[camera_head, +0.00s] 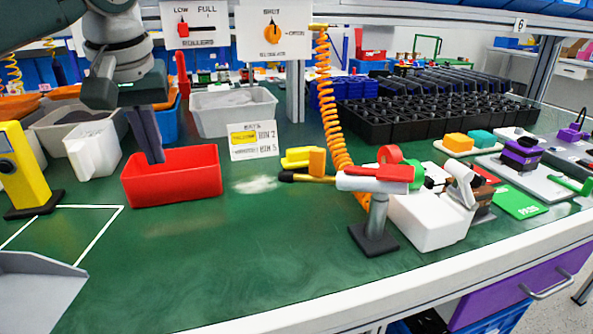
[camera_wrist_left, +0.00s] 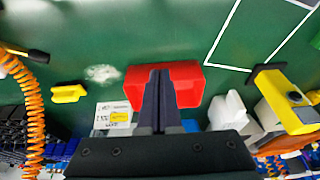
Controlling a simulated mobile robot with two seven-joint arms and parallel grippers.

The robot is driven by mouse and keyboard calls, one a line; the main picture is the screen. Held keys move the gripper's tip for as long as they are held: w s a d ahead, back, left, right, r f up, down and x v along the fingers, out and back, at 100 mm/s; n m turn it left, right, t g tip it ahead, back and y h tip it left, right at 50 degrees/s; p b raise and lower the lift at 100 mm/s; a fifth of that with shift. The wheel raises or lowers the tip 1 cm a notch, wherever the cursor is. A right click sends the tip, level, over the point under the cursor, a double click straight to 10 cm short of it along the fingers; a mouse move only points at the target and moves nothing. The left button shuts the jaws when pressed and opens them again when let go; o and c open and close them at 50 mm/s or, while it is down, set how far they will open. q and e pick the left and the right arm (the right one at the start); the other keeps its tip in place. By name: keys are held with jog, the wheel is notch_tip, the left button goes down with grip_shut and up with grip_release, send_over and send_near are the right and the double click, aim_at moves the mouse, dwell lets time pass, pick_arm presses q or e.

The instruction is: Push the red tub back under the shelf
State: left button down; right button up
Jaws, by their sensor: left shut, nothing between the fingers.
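The red tub (camera_head: 175,185) stands open-topped on the green bench at left of centre in the head view. It also shows in the left wrist view (camera_wrist_left: 188,82), partly hidden by my fingers. My left gripper (camera_head: 155,160) is shut and empty, pointing down at the tub's left part; its fingers overlap the tub's rear rim. In the left wrist view the closed fingers (camera_wrist_left: 160,74) lie across the tub. I cannot tell whether they touch it. The shelf (camera_head: 400,20) runs along the back, above the bench. My right gripper is not in view.
A grey tub (camera_head: 235,112) stands behind the red one. A white jug-like container (camera_head: 93,152) and a yellow device (camera_head: 28,170) stand to its left. The bench in front is clear.

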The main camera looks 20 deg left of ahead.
aim_at(176, 174)
pick_arm(q)
jog(key=b+x, duration=0.4)
jog(key=x, duration=0.6)
jog(key=shift+s+f, duration=0.15)
jog(key=shift+f, duration=0.05)
jog(key=shift+w+a+f+b, duration=0.1)
jog(key=shift+w+a+b, duration=0.7)
jog(key=shift+w+b, duration=0.3)
jog(key=shift+w+a+b, duration=0.5)
jog(key=shift+b, duration=0.2)
jog(key=shift+r, duration=0.25)
